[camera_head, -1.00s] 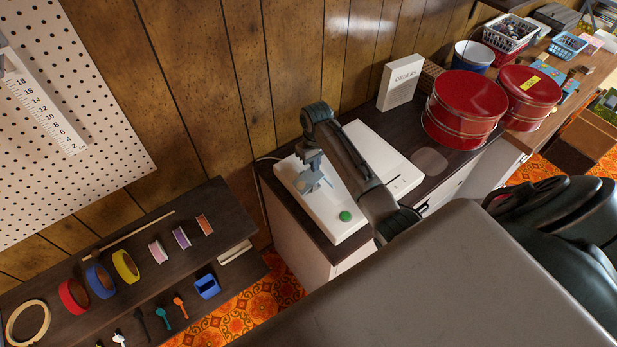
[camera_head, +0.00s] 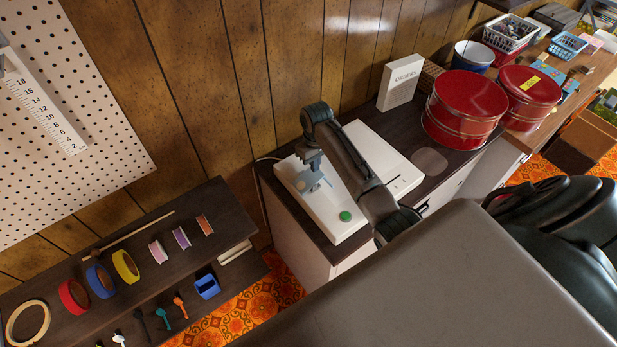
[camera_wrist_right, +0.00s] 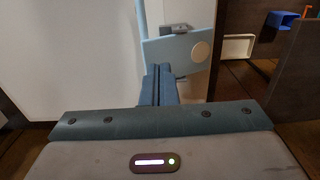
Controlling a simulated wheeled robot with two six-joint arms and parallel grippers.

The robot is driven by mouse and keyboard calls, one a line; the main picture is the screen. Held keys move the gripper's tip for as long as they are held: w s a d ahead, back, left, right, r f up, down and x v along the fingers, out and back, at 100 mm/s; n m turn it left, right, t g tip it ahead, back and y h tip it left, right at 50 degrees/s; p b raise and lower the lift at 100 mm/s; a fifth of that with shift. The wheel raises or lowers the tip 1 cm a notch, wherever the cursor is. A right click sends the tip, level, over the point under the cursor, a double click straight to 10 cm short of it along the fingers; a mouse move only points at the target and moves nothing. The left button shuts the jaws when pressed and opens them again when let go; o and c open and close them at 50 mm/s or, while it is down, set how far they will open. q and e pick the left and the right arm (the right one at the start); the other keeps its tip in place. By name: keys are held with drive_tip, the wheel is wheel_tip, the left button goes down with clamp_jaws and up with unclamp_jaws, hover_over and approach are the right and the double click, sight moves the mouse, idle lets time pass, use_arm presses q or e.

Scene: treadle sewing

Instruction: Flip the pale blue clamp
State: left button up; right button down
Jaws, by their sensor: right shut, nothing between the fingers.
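The pale blue clamp (camera_head: 308,185) is at the left end of the white machine base (camera_head: 352,222), below my right gripper. In the right wrist view the clamp (camera_wrist_right: 165,50) shows as a flat pale blue plate with a round cream disc and a thin upright bar at its left. My right gripper (camera_head: 313,168) points down over it. In the wrist view the right fingers (camera_wrist_right: 157,72) are shut together, with nothing between them. Their tips overlap the plate's lower left part; I cannot tell whether they touch. My left gripper is not in view.
A green button (camera_head: 345,216) sits at the base's front corner. Red tins (camera_head: 463,110) and a white ORDERS box (camera_head: 400,82) stand to the right. A dark shelf with tape rolls (camera_head: 126,265) and a blue holder (camera_head: 207,286) is at the lower left.

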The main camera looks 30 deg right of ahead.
drive_tip(key=shift+f+b, duration=0.4)
drive_tip(key=shift+f, duration=0.6)
idle(0.8)
drive_tip(key=shift+r+p, duration=0.95)
drive_tip(key=shift+r, duration=2.6)
